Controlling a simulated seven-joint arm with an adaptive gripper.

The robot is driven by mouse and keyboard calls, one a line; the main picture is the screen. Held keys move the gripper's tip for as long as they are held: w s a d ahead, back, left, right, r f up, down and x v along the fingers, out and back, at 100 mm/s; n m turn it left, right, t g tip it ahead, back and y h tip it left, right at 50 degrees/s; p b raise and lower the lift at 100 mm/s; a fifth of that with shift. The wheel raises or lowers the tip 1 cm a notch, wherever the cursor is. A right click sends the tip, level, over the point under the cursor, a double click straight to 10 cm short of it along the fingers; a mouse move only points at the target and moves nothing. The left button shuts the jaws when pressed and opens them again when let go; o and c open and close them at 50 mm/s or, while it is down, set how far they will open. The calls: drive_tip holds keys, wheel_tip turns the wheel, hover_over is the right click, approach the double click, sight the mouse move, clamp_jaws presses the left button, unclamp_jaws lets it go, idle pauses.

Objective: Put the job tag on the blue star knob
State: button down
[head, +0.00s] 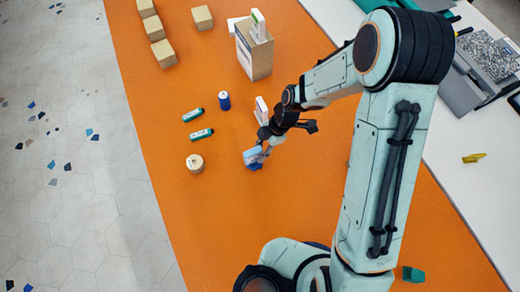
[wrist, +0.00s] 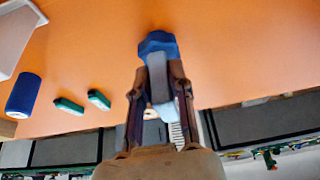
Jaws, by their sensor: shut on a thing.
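The job tag appears to be the pale grey-blue flat piece (wrist: 157,78) between the two fingers of my gripper (wrist: 158,92) in the wrist view. In the head view, my gripper (head: 268,140) points down and left, with the pale blue tag (head: 252,155) at its tip. The blue star knob (wrist: 158,43) is a dark blue lobed piece just beyond the tag's far end. In the head view the knob (head: 256,166) shows just below the tag, partly covered by it. I cannot tell whether tag and knob touch.
On the orange surface are a blue can (head: 224,100), two green-capped pieces (head: 193,115) (head: 201,134) and a round tan roll (head: 195,163), all left of my gripper. A white box (head: 261,110) stands close behind it. A larger tan box (head: 253,52) stands farther back.

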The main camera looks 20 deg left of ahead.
drive_tip(key=shift+f, duration=0.25)
drive_tip(key=shift+f, duration=0.15)
drive_tip(key=c, duration=1)
unclamp_jaws()
drive_tip(key=w+d+r+m+t+h, duration=0.1)
drive_tip(key=d+r+m, duration=0.25)
drive_tip(key=r, duration=0.45)
drive_tip(key=d+r+m, duration=0.3)
drive_tip(key=d+r, duration=0.2)
drive_tip(key=r, duration=0.3)
drive_tip(key=s+d+r+m, duration=0.1)
drive_tip(key=s+d+m, duration=0.2)
drive_tip(key=m, duration=0.3)
drive_tip(key=s+d+r+m+t+h, duration=0.1)
drive_tip(key=s+d+r+m, duration=0.1)
drive_tip(key=s+m, duration=0.3)
drive_tip(key=s+d+r+m+t, duration=0.1)
drive_tip(key=s+d+m, duration=0.3)
drive_tip(key=m, duration=0.4)
drive_tip(key=shift+s+d+r, duration=0.15)
drive_tip(key=shift+d+r, duration=0.25)
drive_tip(key=shift+r, duration=0.05)
